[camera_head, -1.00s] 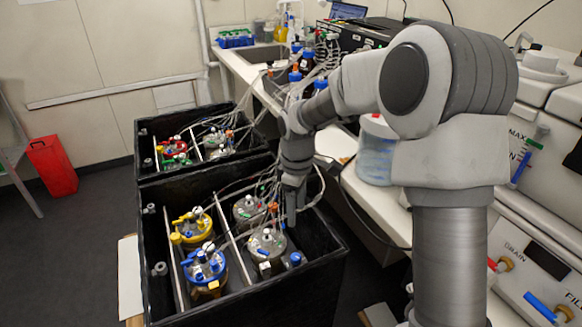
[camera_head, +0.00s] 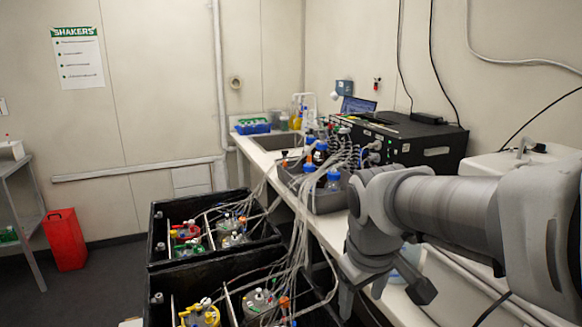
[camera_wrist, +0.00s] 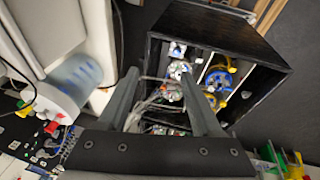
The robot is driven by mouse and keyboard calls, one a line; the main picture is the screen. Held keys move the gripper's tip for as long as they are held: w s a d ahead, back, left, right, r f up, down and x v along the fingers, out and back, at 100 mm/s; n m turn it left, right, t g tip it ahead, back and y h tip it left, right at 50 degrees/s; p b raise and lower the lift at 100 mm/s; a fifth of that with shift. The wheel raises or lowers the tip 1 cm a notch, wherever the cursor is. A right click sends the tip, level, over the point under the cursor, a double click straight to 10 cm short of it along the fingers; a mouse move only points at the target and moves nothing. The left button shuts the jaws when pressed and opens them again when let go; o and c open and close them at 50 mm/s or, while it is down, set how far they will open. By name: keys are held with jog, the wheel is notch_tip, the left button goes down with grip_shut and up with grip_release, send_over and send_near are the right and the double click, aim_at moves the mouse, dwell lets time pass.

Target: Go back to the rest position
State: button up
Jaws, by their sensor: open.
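My gripper (camera_head: 384,290) hangs at the right of the head view, above the bench edge and right of the shaker boxes. In the wrist view my gripper (camera_wrist: 157,78) shows two grey fingers spread apart with nothing held between them. The near black shaker box (camera_wrist: 250,45) lies below and beyond the fingers, apart from them. It holds vessels with yellow, blue and white tops, including a yellow-topped vessel (camera_head: 199,314). The lower part of this box is cut off in the head view.
The far shaker box (camera_head: 160,257) holds several vessels with red and green fittings. Tubes (camera_head: 300,225) run from the boxes to bottles in a grey tray (camera_head: 330,200) on the bench. A clear blue-marked container (camera_wrist: 75,78) stands near my fingers. A red bin (camera_head: 65,240) stands left.

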jog(key=s+d+r+m+t+p, duration=0.1)
jog(key=s+m, duration=0.4)
jog(key=s, duration=0.6)
jog(key=shift+s+d+r+t+y, duration=0.15)
jog(key=shift+d+r+t+y, duration=0.25)
jog(key=shift+d+r+t, duration=0.5)
jog(key=shift+a+r+g, duration=0.15)
jog(key=shift+r+g, duration=0.05)
jog(key=shift+g, duration=0.1)
